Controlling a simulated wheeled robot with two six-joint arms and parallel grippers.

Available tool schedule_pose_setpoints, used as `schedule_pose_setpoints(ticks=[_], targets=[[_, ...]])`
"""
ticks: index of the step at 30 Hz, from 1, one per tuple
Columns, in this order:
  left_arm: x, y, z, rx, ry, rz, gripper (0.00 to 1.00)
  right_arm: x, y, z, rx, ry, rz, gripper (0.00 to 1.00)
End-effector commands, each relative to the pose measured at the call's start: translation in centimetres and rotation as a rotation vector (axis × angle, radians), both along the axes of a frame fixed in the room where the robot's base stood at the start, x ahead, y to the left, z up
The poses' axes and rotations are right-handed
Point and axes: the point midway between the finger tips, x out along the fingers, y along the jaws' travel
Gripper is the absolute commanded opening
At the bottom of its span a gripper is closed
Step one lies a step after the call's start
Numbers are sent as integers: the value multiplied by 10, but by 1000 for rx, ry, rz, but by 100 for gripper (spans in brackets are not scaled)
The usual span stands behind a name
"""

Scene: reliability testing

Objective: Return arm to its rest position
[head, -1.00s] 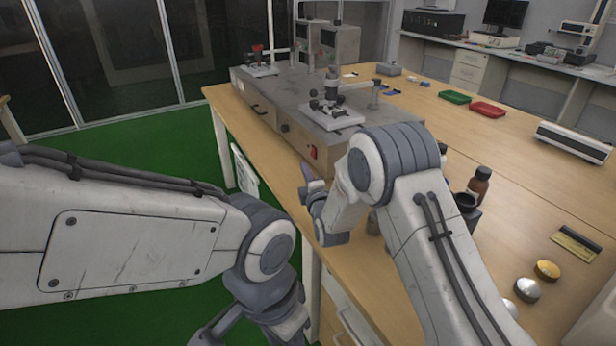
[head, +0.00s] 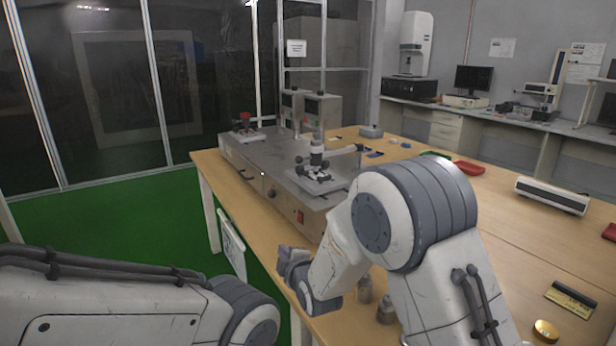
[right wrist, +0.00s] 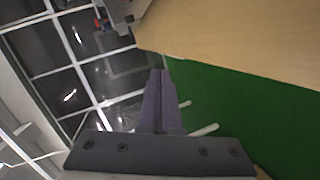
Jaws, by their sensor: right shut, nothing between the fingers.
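My right arm (head: 415,215) reaches in from the lower right over the near edge of the wooden table (head: 480,206). My right gripper (head: 290,258) is partly hidden behind its own wrist, at the table's left edge in the head view. In the right wrist view its two fingers (right wrist: 160,76) are together with nothing between them. My left arm (head: 110,300) comes in low from the left, and its gripper is out of the picture.
A grey test machine (head: 262,182) stands on the table beyond my right gripper. Small bottles (head: 386,310) stand close under my right arm. A white device (head: 552,196) and a red tray (head: 470,168) lie farther right. Green floor (head: 110,215) is open left of the table.

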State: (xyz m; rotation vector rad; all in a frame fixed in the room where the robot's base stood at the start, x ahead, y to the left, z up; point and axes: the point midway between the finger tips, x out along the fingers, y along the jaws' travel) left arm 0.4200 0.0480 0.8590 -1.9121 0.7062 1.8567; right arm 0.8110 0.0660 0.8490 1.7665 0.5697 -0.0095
Motion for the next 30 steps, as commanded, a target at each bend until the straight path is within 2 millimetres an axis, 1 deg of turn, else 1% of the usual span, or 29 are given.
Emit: schedule_pose_setpoints(ticks=[1, 5, 6, 8, 9, 11, 12, 14, 15, 17, 18, 20, 21, 27, 28, 29, 30], targets=[[0, 0, 0, 0, 0, 0, 50, -16, 4, 6, 42, 84, -4, 0], [0, 0, 0, 0, 0, 0, 50, -65, 5, 6, 139, 340, -51, 0], [0, 0, 0, 0, 0, 0, 50, -82, 4, 6, 163, 418, -73, 0], [0, 0, 0, 0, 0, 0, 50, -109, 1, 5, 195, 534, -112, 0], [0, 0, 0, 0, 0, 0, 50, -128, -3, 6, 215, 607, -142, 0], [0, 0, 0, 0, 0, 0, 50, -157, -10, 5, 238, 717, -195, 0], [0, 0, 0, 0, 0, 0, 50, -178, -15, 5, 250, 790, -235, 0], [0, 0, 0, 0, 0, 0, 50, -209, -25, 5, 263, 892, -301, 0], [0, 0, 0, 0, 0, 0, 50, -230, -32, 5, 269, 955, -347, 0], [0, 0, 0, 0, 0, 0, 50, -259, -44, 5, 273, 1042, -420, 0], [0, 0, 0, 0, 0, 0, 50, -278, -52, 6, 273, 1092, -469, 0], [0, 0, 0, 0, 0, 0, 50, -303, -64, 6, 269, 1159, -539, 0], [0, 0, 0, 0, 0, 0, 50, -319, -72, 7, 265, 1197, -586, 0], [0, 0, 0, 0, 0, 0, 50, -390, -112, 11, 230, 1341, -812, 0], [0, 0, 5, 1, 1, 0, 50, -396, -116, 16, 225, 1353, -837, 0], [0, 0, 19, 1, 1, 0, 50, -393, -114, 30, 226, 1350, -833, 0], [0, 0, 28, 0, 0, 0, 50, -393, -114, 38, 226, 1349, -832, 0]])
